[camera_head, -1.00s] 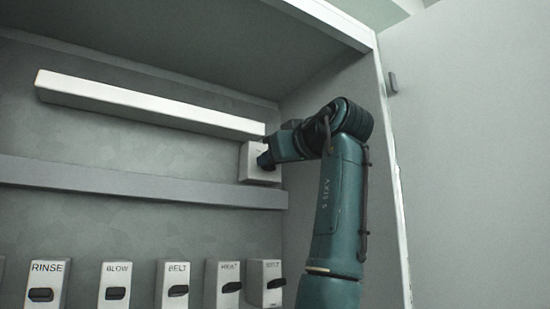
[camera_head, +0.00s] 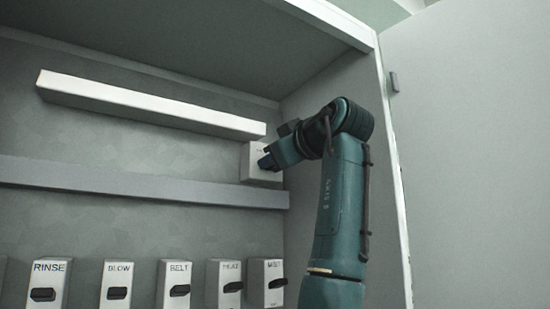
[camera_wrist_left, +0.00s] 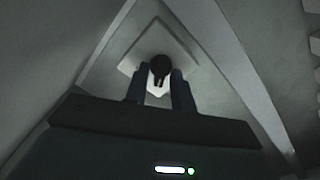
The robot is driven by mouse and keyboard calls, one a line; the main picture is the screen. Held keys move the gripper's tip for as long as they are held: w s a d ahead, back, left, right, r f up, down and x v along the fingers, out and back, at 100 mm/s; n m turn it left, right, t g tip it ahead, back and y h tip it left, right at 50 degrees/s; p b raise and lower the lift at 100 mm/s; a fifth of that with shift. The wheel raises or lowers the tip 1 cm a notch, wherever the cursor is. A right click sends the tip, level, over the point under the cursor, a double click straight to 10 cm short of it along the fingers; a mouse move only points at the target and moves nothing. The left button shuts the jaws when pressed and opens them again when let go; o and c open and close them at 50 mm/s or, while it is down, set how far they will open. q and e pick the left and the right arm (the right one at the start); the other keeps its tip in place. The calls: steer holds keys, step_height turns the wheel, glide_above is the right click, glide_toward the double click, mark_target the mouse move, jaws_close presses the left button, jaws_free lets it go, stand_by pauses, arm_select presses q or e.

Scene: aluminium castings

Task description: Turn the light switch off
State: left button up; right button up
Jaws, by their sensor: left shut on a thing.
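A white switch box (camera_head: 250,170) is on the back panel of the cabinet, at the right end between the two long bars. Its label is too small to read. My left gripper (camera_head: 266,163) is at the front of this box and hides its lever in the head view. In the left wrist view the box's white square face (camera_wrist_left: 185,48) is ahead, with a dark round knob or lever (camera_wrist_left: 160,66) at its middle. The two fingers of my left gripper (camera_wrist_left: 161,82) are shut on this dark lever. The right gripper is not in view.
A lower row of switch boxes is labelled RINSE (camera_head: 47,285), BLOW (camera_head: 116,285), BELT (camera_head: 174,285) and HEAT (camera_head: 228,285), with one more at the right. A white bar (camera_head: 150,105) and a grey ledge (camera_head: 140,182) cross the panel. The cabinet's side wall (camera_head: 335,85) is close on the right.

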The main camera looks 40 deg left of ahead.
arm_select(q)
steer(key=o, duration=0.7)
steer(key=shift+c, duration=0.2)
steer(key=shift+d, duration=0.1)
steer(key=b+v, duration=0.2)
steer(key=v, duration=1.1)
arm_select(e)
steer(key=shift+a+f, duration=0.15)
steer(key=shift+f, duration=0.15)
